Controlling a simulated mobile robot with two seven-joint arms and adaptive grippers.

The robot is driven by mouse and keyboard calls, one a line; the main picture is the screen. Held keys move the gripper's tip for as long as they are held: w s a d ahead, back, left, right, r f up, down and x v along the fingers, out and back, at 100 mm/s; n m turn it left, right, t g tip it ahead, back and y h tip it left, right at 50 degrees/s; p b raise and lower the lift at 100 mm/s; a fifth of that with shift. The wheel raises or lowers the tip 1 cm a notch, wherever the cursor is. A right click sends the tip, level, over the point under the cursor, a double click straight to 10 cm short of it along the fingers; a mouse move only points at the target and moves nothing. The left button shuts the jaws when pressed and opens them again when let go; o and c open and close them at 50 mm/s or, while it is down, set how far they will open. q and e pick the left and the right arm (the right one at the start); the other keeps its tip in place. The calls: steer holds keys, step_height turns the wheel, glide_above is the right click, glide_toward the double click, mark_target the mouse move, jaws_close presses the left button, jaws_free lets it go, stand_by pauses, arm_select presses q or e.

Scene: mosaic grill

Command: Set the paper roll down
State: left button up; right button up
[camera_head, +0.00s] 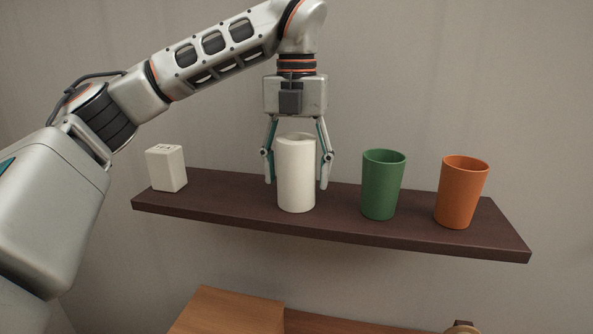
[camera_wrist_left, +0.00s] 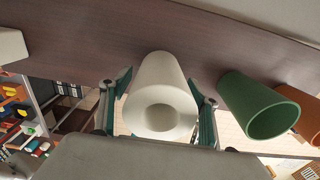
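The white paper roll (camera_head: 296,178) stands upright on the dark brown shelf (camera_head: 232,208), between the white box and the green cup. My left gripper (camera_head: 297,185) points straight down over it, with one finger on each side. Narrow gaps show between the fingers and the roll in the head view, so the gripper looks open around it. In the left wrist view the roll (camera_wrist_left: 160,85) shows its hollow end between the two fingers (camera_wrist_left: 158,90). My right gripper is in neither view.
A white box (camera_head: 166,168) stands on the shelf's left part. A green cup (camera_head: 382,185) and an orange cup (camera_head: 461,192) stand to the right of the roll. Bare shelf lies between these things. A wooden surface (camera_head: 230,312) is below the shelf.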

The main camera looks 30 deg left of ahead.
arm_select(q)
step_height(320, 180, up, 12)
steer(key=shift+r, duration=0.15)
stand_by(0.6)
stand_by(0.5)
